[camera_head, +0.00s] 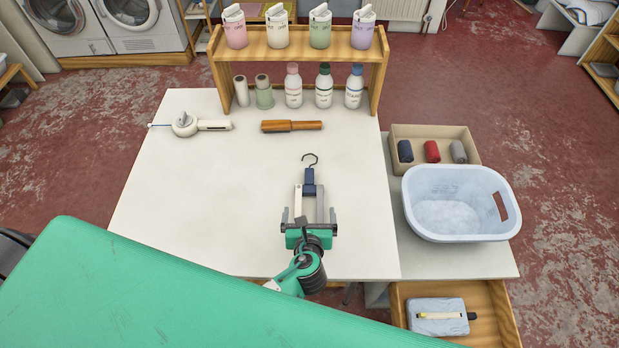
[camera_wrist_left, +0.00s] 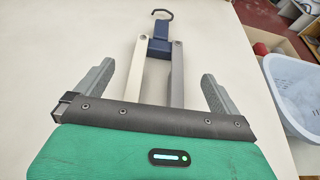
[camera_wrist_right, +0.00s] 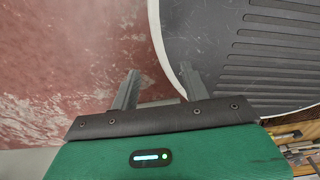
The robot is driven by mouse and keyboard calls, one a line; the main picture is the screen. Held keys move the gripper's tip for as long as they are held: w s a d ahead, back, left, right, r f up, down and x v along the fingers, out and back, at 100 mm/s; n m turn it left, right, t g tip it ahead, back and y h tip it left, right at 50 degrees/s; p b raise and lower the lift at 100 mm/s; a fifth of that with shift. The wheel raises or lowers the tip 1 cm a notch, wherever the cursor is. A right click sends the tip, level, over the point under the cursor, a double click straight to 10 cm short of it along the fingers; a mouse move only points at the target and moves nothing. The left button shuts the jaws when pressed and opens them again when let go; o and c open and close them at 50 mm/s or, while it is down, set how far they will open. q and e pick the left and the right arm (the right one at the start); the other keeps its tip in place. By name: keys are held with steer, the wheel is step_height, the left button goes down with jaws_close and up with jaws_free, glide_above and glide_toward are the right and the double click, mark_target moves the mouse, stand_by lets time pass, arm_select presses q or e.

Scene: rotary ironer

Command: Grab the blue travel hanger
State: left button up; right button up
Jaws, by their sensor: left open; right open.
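The blue travel hanger (camera_head: 309,182) lies on the white table, folded, with its dark hook pointing to the far side. It has a navy blue centre piece and two folded arms, one cream and one grey. It also shows in the left wrist view (camera_wrist_left: 160,47). My left gripper (camera_head: 309,212) is open, with one finger on each side of the folded arms. Gaps show between both fingers and the hanger in the left wrist view. My right gripper (camera_wrist_right: 158,87) is open and empty, away from the table and out of the head view.
A wooden rack (camera_head: 300,55) with bottles and boxes stands at the table's back. A white tool (camera_head: 185,124) and a wooden-handled item (camera_head: 291,126) lie before it. Right are a pale blue basin (camera_head: 460,190), a cardboard box (camera_head: 465,140) and an open drawer (camera_head: 490,320). Table left is clear.

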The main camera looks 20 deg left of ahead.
mark_target(309, 191)
arm_select(q)
steer(key=x, duration=0.3)
steer(key=shift+w+a+f, duration=0.15)
steer(key=shift+w+f, duration=0.05)
steer(key=shift+w, duration=0.2)
steer(key=x, duration=0.5)
steer(key=shift+s, duration=0.1)
steer(key=shift+c, duration=1.1)
steer(key=c, duration=0.8)
arm_select(e)
steer(key=shift+w+r, duration=0.35)
arm_select(q)
steer(key=shift+r+p, duration=0.15)
steer(key=shift+p, duration=0.15)
